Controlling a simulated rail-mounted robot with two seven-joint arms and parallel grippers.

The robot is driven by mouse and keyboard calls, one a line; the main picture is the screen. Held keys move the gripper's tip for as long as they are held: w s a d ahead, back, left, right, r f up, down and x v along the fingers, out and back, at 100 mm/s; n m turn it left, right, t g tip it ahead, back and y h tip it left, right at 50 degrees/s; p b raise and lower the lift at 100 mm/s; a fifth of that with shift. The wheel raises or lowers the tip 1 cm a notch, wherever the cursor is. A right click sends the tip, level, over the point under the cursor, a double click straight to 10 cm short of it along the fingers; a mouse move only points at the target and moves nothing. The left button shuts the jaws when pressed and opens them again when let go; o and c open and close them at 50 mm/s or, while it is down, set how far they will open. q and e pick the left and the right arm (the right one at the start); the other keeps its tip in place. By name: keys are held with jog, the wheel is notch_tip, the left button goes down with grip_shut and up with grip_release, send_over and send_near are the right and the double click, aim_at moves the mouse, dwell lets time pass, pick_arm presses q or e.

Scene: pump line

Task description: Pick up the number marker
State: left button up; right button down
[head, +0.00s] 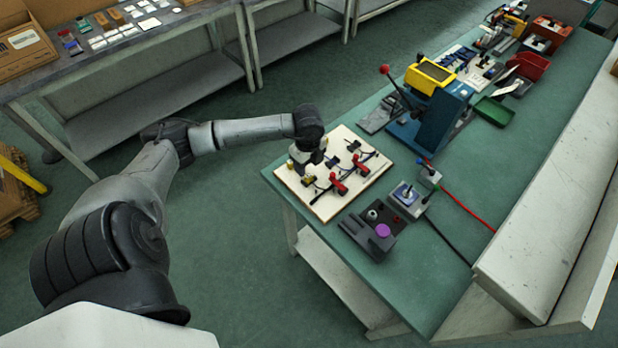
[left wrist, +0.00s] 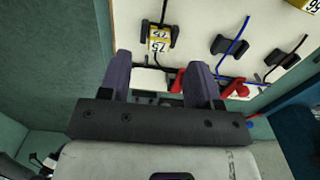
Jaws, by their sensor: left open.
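A yellow number marker (left wrist: 158,40) with white faces and black digits, apparently 75, sits at a black clip on a pale board in the left wrist view. Part of a second yellow numbered piece (left wrist: 306,5) shows at the upper right corner there. My left gripper (left wrist: 158,78) is open and empty. Its two fingers point at the first marker, which lies just beyond the tips and between their lines. In the head view my left gripper (head: 304,164) hangs over the left part of the board (head: 340,137), and a small yellow piece (head: 309,180) shows beside it. My right gripper is out of view.
Red clamps (head: 362,167), black clips and thin rods crowd the board. A blue and yellow machine (head: 430,105) is behind. The bench's left edge is near.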

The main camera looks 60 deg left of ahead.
aim_at(309, 175)
pick_arm(q)
jog(key=f, duration=0.5)
jog(key=shift+d+b, duration=0.25)
jog(key=shift+b, duration=0.05)
jog(key=c, duration=1)
jog(key=shift+r, duration=0.15)
